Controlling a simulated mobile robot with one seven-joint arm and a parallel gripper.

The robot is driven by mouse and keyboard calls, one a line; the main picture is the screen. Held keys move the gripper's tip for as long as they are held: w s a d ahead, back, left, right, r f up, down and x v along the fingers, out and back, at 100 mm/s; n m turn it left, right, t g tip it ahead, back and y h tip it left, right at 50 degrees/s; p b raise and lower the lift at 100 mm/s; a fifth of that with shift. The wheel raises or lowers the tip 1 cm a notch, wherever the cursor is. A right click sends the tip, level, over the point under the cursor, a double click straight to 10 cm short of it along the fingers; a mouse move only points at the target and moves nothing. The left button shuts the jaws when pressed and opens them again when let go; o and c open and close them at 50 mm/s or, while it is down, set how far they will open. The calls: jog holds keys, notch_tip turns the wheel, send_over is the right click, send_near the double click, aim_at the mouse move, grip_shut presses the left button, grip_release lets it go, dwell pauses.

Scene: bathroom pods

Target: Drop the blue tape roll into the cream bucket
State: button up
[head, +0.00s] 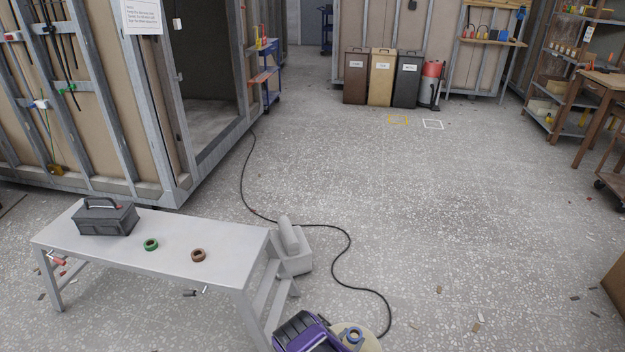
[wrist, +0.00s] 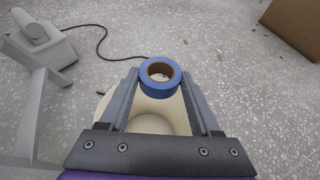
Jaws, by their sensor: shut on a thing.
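The blue tape roll (wrist: 160,90) is held between the two fingertips of my gripper (wrist: 160,80) in the wrist view. My gripper is shut on it. The cream bucket (wrist: 150,108) shows below the roll, between and beside the fingers, with its round opening facing up; the fingers hide part of its rim. In the head view the blue roll (head: 353,336) shows at the bottom edge, over the cream bucket (head: 372,342). My purple and dark gripper (head: 346,334) covers the bucket's left part. The exact height above the bucket cannot be told.
A grey bench (head: 150,235) carries a dark toolbox (head: 105,219), a green tape roll (head: 151,244) and a brown one (head: 198,255). A grey object (head: 296,250) stands by the bench's right end. A black cable (head: 345,240) winds across the floor. The floor to the right is mostly clear.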

notch_tip(320, 180, down, 6)
jog(key=b, duration=0.4)
jog(key=shift+b, duration=0.35)
jog(key=shift+f, duration=0.1)
jog(key=o, duration=1.4)
jog(key=shift+s+a, duration=0.1)
